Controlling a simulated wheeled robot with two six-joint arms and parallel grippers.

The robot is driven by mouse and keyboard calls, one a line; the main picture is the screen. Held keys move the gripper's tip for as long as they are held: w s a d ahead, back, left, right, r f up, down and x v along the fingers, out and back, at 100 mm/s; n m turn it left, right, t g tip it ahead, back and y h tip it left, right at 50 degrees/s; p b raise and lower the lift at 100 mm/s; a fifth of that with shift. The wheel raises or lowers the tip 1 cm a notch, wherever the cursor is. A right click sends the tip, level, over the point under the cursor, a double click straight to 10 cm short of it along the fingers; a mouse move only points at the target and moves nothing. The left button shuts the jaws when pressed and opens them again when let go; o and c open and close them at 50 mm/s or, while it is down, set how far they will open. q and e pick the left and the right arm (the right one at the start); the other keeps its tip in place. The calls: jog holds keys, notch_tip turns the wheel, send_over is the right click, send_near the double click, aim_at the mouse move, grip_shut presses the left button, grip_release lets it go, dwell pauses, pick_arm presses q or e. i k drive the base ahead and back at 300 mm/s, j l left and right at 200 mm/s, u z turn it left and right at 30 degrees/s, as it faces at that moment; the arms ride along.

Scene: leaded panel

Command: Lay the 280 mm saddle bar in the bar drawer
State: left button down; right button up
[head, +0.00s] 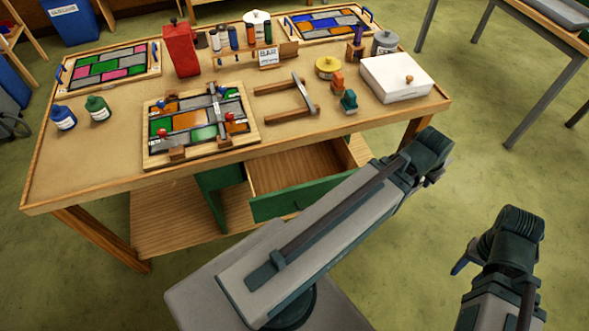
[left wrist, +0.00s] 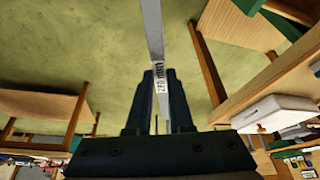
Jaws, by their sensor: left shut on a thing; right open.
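My left gripper (head: 428,152) is over the floor, right of the drawer and in front of the table. In the left wrist view its fingers (left wrist: 160,98) are shut on a long flat grey saddle bar (left wrist: 152,30). The bar carries a white label ending in "mm"; its digits are too small to read surely. The bar is mostly hidden in the head view. The bar drawer (head: 290,200), with a green front, stands open under the tabletop and its visible inside looks empty. My right gripper (head: 508,235) is open at the lower right, away from the table.
A leaded panel (head: 153,152) with a grey bar across it lies on the table (head: 330,131). A wooden rack (head: 283,88) with another grey bar stands beside it. A white box (head: 397,80) is near the right edge. Another table (head: 535,30) stands at the upper right.

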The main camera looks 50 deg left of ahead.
aim_at(301, 180)
jog(key=k+j, duration=0.25)
jog(key=j, duration=0.15)
jog(key=k+j, duration=0.2)
jog(key=j, duration=0.25)
jog(key=k+j, duration=0.25)
jog(key=j, duration=0.15)
jog(key=k+j, duration=0.25)
jog(key=j, duration=0.15)
